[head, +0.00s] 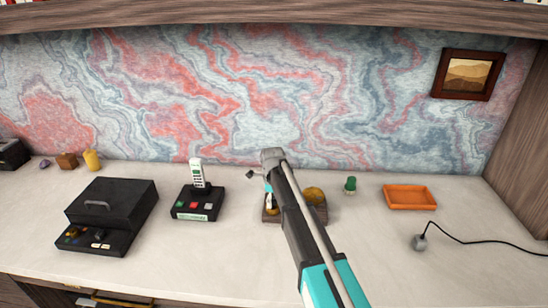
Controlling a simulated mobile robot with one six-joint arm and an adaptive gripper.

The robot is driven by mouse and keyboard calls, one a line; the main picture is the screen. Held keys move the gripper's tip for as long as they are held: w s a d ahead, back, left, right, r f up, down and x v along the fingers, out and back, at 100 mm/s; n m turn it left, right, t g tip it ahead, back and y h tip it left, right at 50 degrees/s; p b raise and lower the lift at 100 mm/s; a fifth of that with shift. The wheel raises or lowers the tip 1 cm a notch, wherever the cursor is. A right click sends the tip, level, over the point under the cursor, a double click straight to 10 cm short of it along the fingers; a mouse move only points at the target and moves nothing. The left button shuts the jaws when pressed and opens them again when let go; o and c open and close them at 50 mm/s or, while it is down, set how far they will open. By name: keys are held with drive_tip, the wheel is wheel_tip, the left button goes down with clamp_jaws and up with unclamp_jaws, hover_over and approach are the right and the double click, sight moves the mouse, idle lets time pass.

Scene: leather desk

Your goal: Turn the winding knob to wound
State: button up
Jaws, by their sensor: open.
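No part can be made out for certain as the winding knob. A small brown device (321,213) with a rounded golden part (314,195) stands at the middle of the desk, partly hidden behind my arm. A black box (117,206) at the left has a handle on its lid and small golden and pale parts (73,232) on its front panel, too small to read. My gripper (262,181) is open, at the far end of my arm, over or near the left side of the brown device. Its fingers are small in view, and whether they touch anything cannot be told.
A black phone base (197,205) with a pale handset stands left of my gripper. A small green object (350,185), an orange tray (410,197) and a grey corded piece (420,242) lie to the right. A yellow object (92,160) stands far left. Front-centre desk is clear.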

drive_tip(key=shift+r, duration=0.15)
wheel_tip(320, 180, up, 2)
drive_tip(key=shift+r+p, duration=0.15)
drive_tip(key=shift+p, duration=1.1)
drive_tip(key=s+d+r+n+p, duration=0.1)
drive_tip(key=s+d+n, duration=0.9)
drive_tip(key=s, duration=0.3)
drive_tip(key=s+d+r+n+p, duration=0.1)
drive_tip(key=s+d+n, duration=1)
drive_tip(key=s, duration=0.2)
drive_tip(key=shift+r+n, duration=0.25)
drive_tip(key=shift+n, duration=0.05)
idle(0.4)
